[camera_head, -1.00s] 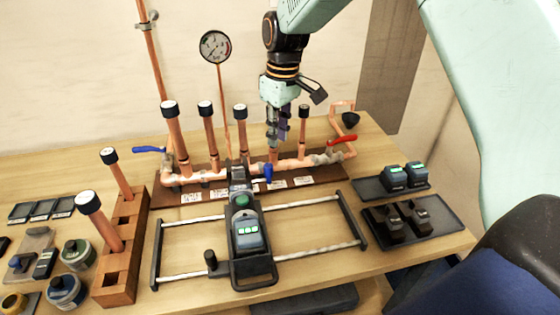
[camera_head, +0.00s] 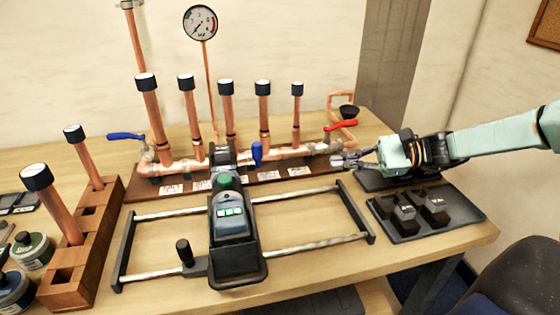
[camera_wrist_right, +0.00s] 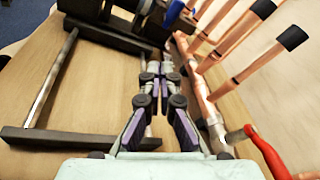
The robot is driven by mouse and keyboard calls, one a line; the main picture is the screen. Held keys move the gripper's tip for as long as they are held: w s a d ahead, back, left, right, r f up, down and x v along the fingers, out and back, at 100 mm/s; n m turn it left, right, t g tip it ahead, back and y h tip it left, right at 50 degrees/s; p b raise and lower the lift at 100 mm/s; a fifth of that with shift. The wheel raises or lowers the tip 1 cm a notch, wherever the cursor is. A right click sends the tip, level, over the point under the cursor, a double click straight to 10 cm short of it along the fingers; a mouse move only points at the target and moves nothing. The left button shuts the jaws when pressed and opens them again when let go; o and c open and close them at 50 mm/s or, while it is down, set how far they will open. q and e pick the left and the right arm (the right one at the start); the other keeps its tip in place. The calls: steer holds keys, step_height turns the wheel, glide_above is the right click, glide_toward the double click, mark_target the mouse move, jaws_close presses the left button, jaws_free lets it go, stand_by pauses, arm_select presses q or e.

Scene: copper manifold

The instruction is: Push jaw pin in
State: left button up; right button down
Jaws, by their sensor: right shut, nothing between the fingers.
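The press tool (camera_head: 232,222), dark with a green button (camera_head: 225,181) and lit green marks, lies on a sliding carriage. Its dark jaw head (camera_head: 222,155) is at the copper manifold (camera_head: 190,164), beside a blue valve handle. The jaw pin is too small to tell apart. My right gripper (camera_head: 346,160) is shut and empty at the manifold's right end, pointing left, well right of the jaw head. In the right wrist view its fingertips (camera_wrist_right: 160,68) meet, with the tool's dark head end (camera_wrist_right: 150,12) beyond them. My left gripper is not in view.
Several black-capped copper pipes (camera_head: 226,112) stand on the manifold. A red valve handle (camera_head: 341,125) is close to my right gripper. Carriage rails (camera_head: 310,242) cross the table front. A dark tray (camera_head: 463,216) with jaw blocks is at right; a wooden pipe rack (camera_head: 88,258) at left.

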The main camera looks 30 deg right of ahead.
arm_select(q)
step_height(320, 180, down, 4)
steer(key=b, duration=0.4)
arm_select(e)
steer(key=w+a+r+m, duration=0.1)
steer(key=w+a+m, duration=0.2)
steer(key=a, duration=0.3)
steer(key=w+a+r+m+t+y, duration=0.1)
steer(key=w+a+r+m, duration=0.1)
steer(key=a, duration=0.4)
steer(key=shift+w+a+m, duration=0.25)
steer(key=shift+w+m, duration=0.25)
steer(key=shift+w, duration=0.45)
